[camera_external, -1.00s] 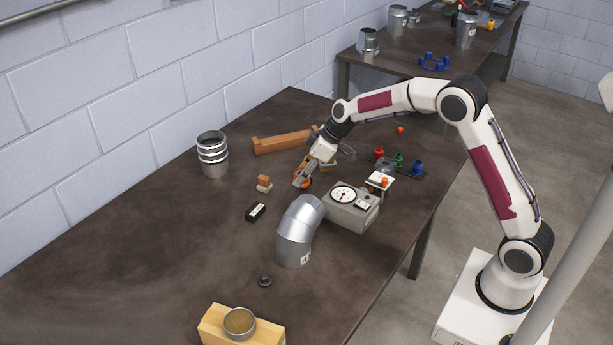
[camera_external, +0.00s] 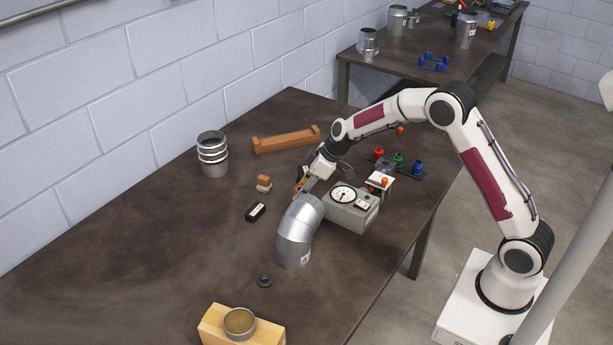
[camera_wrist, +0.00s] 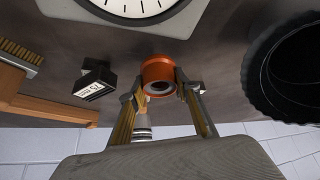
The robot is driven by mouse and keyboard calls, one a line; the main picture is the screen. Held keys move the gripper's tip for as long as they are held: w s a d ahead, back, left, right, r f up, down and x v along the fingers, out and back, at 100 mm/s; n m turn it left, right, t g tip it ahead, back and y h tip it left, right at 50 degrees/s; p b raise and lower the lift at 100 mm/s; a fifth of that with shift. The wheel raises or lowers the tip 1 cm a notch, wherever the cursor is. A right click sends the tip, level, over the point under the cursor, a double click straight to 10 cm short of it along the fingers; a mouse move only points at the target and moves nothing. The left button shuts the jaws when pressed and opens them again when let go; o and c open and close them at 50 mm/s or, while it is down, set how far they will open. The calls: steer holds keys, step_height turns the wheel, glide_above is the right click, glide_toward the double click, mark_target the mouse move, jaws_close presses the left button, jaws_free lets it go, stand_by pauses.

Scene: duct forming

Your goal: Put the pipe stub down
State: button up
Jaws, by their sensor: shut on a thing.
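The pipe stub (camera_wrist: 158,74) is a short copper-orange tube, seen in the wrist view with its open end toward the camera. My gripper (camera_wrist: 158,88) is shut on it, with one finger on each side. In the external view my gripper (camera_external: 301,190) is low over the table, just behind the top of the silver duct elbow (camera_external: 298,232) and left of the gauge box (camera_external: 352,207). The stub is mostly hidden there by the gripper. I cannot tell whether it touches the table.
A black labelled block (camera_external: 256,212) and a small brush (camera_external: 264,183) lie to the left. A wooden trough (camera_external: 286,141) lies behind, and a ribbed silver duct (camera_external: 213,154) stands far left. A dark round opening (camera_wrist: 290,75) is close at right in the wrist view. The table's left is clear.

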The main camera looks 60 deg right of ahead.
steer(key=shift+f, duration=1.75)
steer(key=shift+f, duration=0.15)
steer(key=o, duration=1.1)
steer(key=shift+o, duration=0.2)
steer(key=shift+v, duration=0.9)
steer(key=v, duration=1)
steer(key=shift+r, duration=0.25)
